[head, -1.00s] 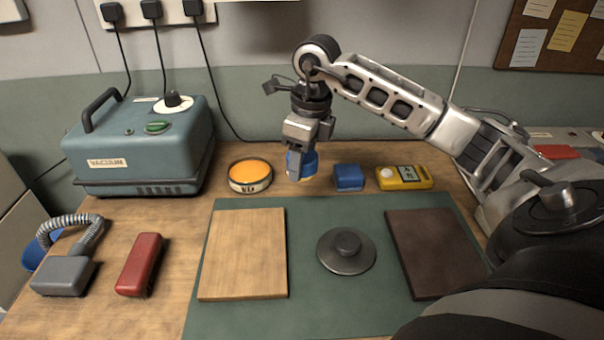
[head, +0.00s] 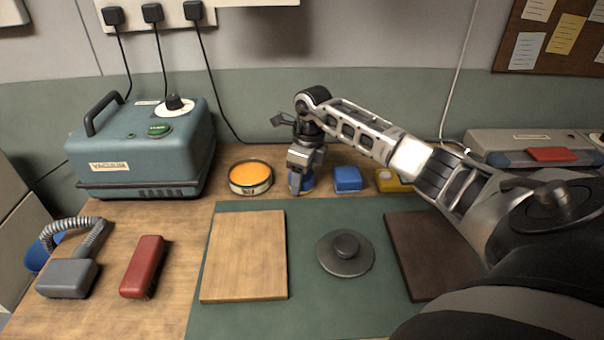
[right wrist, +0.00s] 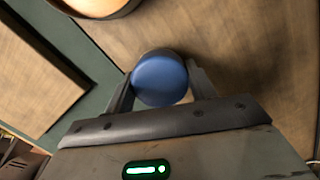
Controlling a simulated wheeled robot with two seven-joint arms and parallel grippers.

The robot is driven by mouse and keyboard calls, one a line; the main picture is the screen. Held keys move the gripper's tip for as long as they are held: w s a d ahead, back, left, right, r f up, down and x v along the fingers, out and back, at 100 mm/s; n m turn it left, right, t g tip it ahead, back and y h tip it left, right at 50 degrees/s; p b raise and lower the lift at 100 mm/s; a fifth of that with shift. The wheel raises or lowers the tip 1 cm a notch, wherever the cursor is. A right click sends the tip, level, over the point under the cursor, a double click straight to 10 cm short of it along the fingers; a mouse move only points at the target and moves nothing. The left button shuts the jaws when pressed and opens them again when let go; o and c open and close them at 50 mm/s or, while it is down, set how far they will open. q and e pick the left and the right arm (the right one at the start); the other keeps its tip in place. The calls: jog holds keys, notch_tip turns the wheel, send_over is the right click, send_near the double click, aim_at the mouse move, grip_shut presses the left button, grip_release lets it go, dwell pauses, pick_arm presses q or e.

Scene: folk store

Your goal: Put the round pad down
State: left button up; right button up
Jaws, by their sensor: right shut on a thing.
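The round pad is blue on top (head: 308,181) and is partly hidden by the fingers in the head view. My right gripper (head: 301,184) points down and is shut on the pad, behind the green mat's back edge. In the right wrist view the blue round face of the pad (right wrist: 160,80) shows between the two fingers (right wrist: 161,92). The pad is at or very near the wooden table top (head: 225,204); I cannot tell whether it touches. My left gripper is not in view.
An orange-filled round tin (head: 250,178) stands left of the pad, a blue block (head: 347,179) right of it, then a yellow device (head: 390,181). The green mat (head: 305,300) holds a light board (head: 243,255), a grey knobbed disc (head: 345,254) and a dark board (head: 425,250).

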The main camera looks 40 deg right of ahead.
aim_at(308, 175)
jog(key=shift+f, duration=0.25)
jog(key=o, duration=0.9)
jog(key=shift+r, duration=0.1)
jog(key=r, duration=0.4)
jog(key=s+r, duration=0.1)
jog(key=r, duration=0.7)
jog(key=shift+s+d+r+b, duration=0.15)
jog(key=shift+d+b, duration=0.15)
jog(key=shift+b, duration=0.05)
